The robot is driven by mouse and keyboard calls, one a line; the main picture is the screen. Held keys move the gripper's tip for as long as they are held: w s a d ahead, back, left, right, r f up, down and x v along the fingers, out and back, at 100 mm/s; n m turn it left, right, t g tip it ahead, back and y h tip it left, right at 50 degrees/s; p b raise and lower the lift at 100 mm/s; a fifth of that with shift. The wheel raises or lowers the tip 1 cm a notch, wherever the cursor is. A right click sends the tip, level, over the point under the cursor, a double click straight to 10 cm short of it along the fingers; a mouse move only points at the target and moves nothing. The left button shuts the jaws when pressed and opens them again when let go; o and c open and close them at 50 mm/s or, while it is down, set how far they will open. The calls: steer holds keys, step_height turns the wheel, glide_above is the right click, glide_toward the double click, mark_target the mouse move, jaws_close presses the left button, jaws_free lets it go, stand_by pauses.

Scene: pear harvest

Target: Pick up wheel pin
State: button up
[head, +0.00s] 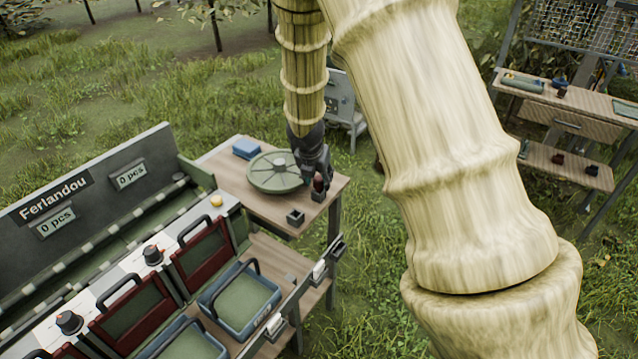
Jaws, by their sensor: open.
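My gripper (318,178) points down over the right part of the small wooden table, just right of the green wheel. Its jaws are open around or beside a small dark red upright piece (319,184), which looks like the wheel pin. I cannot tell whether the fingers touch it. The piece's lower end is at a small dark block (318,195) on the table. A similar dark square block (295,217), with an open top, stands nearer the table's front corner. The round green wheel (275,172) lies flat on the table.
A blue block (246,148) lies at the table's back left. The Ferlandou machine (95,210) with blue-rimmed trays (240,296) stands at the left. A wooden workbench (575,100) with tools is at the right. A grey chair-like object (343,108) stands behind the table.

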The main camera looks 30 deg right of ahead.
steer(key=shift+x, duration=1.25)
steer(key=c, duration=0.8)
steer(key=shift+r+p, duration=0.2)
steer(key=shift+p, duration=0.1)
